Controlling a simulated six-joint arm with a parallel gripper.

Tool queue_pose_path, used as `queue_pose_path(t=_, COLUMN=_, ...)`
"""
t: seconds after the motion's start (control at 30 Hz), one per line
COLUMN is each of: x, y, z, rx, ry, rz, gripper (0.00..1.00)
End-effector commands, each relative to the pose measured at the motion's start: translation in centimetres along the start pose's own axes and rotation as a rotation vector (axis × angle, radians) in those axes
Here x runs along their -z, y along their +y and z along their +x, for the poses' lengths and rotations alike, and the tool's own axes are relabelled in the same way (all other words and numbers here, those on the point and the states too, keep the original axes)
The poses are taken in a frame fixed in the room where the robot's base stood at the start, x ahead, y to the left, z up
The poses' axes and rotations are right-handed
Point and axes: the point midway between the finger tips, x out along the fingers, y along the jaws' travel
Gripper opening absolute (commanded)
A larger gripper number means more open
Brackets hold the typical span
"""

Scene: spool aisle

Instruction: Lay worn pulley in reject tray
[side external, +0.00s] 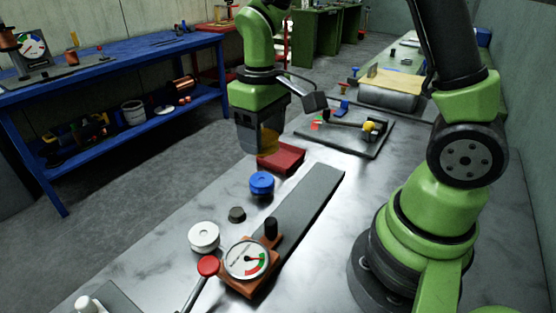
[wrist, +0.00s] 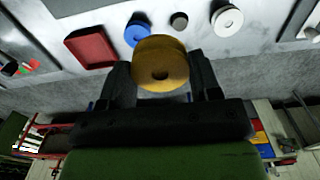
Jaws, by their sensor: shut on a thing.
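A yellow-brown pulley (wrist: 160,52) with a dark centre hole is clamped between the two black fingers of my gripper (wrist: 161,76). In the side view my gripper (side external: 257,133) hangs above the bench, and the pulley shows only partly as an amber patch (side external: 270,141) between the fingers. A red tray (side external: 283,160) lies just below and to the right of my gripper there. In the wrist view the red tray (wrist: 92,47) is left of the pulley and looks empty. I see no wear marks at this size.
A blue pulley (side external: 261,183), a dark grey nut-like piece (side external: 237,214) and a white pulley (side external: 204,236) stand nearer the camera. A gauge (side external: 246,259) on a brown block sits beside a long dark strip (side external: 300,210). A dark board (side external: 365,140) with small parts lies behind the tray.

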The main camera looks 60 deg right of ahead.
Motion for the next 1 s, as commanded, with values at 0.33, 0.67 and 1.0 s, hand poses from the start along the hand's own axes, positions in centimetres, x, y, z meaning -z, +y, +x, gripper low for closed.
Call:
queue_pose_path(t=0.33, x=-0.2, y=0.1, z=-0.2, rx=0.0, ry=0.0, rz=0.009, gripper=0.34)
queue_pose_path(t=0.67, x=1.1, y=1.4, z=0.0, rx=0.0, ry=0.0, rz=0.013, gripper=0.34)
queue_pose_path(t=1.0, x=7.0, y=12.2, z=2.2, rx=0.0, ry=-0.003, rz=0.018, gripper=0.34)
